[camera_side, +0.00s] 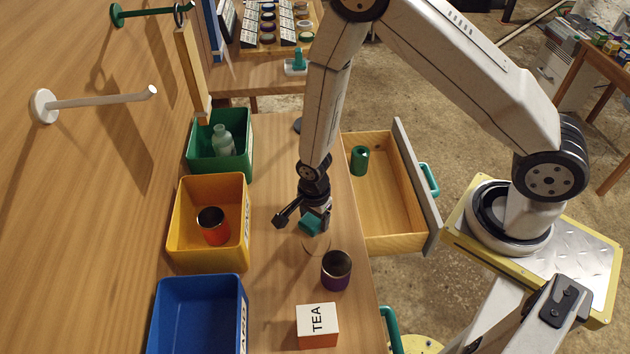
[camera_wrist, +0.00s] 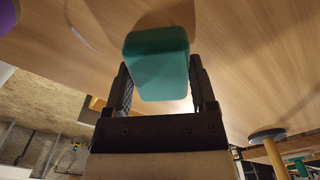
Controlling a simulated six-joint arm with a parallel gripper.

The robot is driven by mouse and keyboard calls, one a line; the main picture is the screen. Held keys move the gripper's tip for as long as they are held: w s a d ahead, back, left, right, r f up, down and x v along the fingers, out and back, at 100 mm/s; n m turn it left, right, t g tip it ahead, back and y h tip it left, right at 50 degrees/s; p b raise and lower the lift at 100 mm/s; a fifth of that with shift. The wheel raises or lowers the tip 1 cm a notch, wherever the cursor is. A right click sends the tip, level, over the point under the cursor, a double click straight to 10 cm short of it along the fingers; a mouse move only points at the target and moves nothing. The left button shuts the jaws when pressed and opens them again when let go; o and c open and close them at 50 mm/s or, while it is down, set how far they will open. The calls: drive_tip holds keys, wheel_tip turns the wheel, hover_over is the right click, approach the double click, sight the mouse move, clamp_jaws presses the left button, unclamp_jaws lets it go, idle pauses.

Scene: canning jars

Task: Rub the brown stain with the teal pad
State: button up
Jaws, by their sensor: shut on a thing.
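The teal pad (camera_side: 310,226) is between the fingers of my gripper (camera_side: 314,216), above the wooden table. In the wrist view the pad (camera_wrist: 158,62) fills the space between both fingers, and the gripper is shut on it. A faint rounded brownish patch (camera_side: 317,246), which looks like the brown stain, shows on the table just below the pad in the side view. The pad and gripper hide part of it. I cannot tell for sure whether the pad touches the table.
A dark purple cup (camera_side: 336,270) and a TEA box (camera_side: 317,325) stand near the patch. Yellow (camera_side: 180,245), blue (camera_side: 160,320) and green (camera_side: 240,172) bins line the left. An open drawer (camera_side: 405,242) with a green cylinder (camera_side: 359,160) is at right.

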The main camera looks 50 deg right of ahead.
sight(316, 242)
drive_tip(key=shift+s+a, duration=0.4)
drive_tip(key=shift+s+a+f, duration=0.1)
drive_tip(key=shift+s+a, duration=1.15)
drive_tip(key=shift+s, duration=0.05)
drive_tip(key=shift+s, duration=0.1)
drive_tip(key=shift+s+a, duration=1.2)
drive_tip(key=shift+a, duration=0.05)
drive_tip(key=shift+c, duration=0.5)
drive_tip(key=shift+w+d, duration=1.3)
drive_tip(key=shift+w, duration=0.05)
